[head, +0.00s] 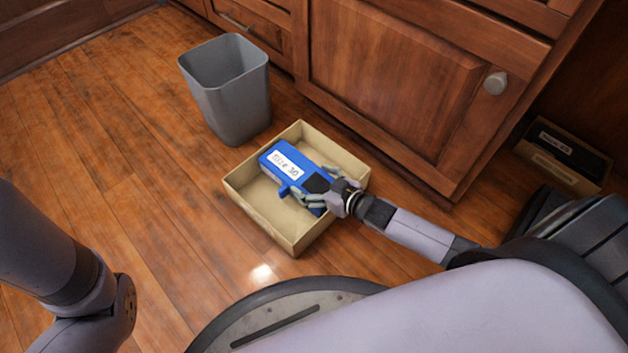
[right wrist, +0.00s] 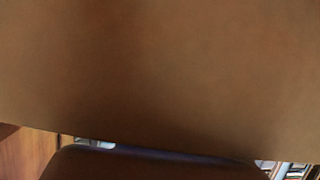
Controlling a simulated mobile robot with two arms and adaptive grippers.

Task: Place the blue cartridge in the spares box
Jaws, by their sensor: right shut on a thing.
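The blue cartridge (head: 291,168), with a white label on top, is in the head view within the outline of an open tan cardboard box (head: 266,219) on the floor. Its far left end overlaps the box's back left rim; whether it rests on the box floor or is held above it, I cannot tell. My right gripper (head: 312,199) is over the box, shut on the cartridge's near right end. The right wrist view is mostly filled by a close, blurred brown surface, with only slivers of the gripper at its bottom edge. My left gripper is out of view.
A grey waste bin (head: 232,98) stands just behind the box. Wooden cabinets (head: 390,75) run along the back and right. A small cardboard tray with a dark, labelled item (head: 572,152) sits at the far right. The wood floor (head: 120,150) on the left is clear.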

